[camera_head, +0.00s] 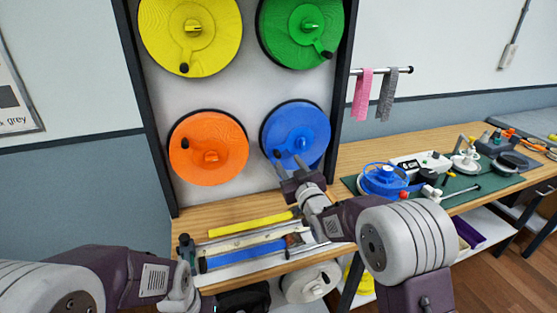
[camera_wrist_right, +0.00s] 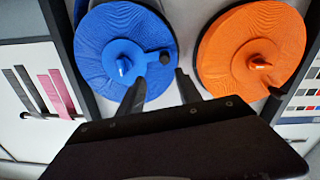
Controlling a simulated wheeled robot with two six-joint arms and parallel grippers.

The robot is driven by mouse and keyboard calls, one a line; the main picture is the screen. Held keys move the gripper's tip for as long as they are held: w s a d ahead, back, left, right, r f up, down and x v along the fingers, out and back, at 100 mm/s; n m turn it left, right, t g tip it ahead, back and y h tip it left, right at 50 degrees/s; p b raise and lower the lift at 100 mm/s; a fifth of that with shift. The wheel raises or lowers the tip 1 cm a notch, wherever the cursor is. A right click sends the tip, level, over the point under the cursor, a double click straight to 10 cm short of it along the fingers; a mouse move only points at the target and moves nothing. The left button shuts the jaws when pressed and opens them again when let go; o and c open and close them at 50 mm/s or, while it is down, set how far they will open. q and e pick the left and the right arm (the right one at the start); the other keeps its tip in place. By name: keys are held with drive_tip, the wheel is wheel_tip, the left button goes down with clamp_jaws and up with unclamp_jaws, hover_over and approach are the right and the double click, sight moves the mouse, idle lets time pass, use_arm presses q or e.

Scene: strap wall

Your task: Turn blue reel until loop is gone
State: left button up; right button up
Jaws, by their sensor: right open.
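The blue reel (camera_head: 300,125) is at the lower right of the wall panel, with a raised hub and a small dark crank knob near its rim. It also shows at the upper left of the right wrist view (camera_wrist_right: 100,35). My right gripper (camera_head: 287,160) is in front of the reel's lower left edge. In the right wrist view its fingers (camera_wrist_right: 160,75) are apart and empty, and the dark knob shows just past the gap between their tips. I cannot make out a strap loop. My left arm is at the lower left; its jaws are not clear.
Orange (camera_head: 208,148), yellow (camera_head: 190,35) and green (camera_head: 300,30) reels share the panel. A bench below holds a yellow bar (camera_head: 250,225) and a blue strip (camera_head: 245,254). Pink (camera_head: 362,94) and grey (camera_head: 387,94) straps hang on a rod at right. Loose parts crowd the right bench.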

sight(279, 157)
drive_tip(key=x, duration=0.2)
drive_tip(key=f+p+x, duration=0.1)
drive_tip(key=x, duration=0.4)
drive_tip(key=shift+a+f+p, duration=0.25)
drive_tip(key=shift+a+p, duration=0.05)
drive_tip(key=shift+a, duration=0.1)
drive_tip(key=shift+w+a+f, duration=0.1)
drive_tip(key=shift+w+a, duration=0.05)
drive_tip(key=shift+w, duration=0.15)
use_arm(q)
drive_tip(key=shift+s+d+r, duration=0.4)
drive_tip(key=shift+s+r, duration=0.1)
drive_tip(key=shift+r, duration=0.3)
use_arm(e)
drive_tip(key=shift+s, duration=0.1)
clamp_jaws()
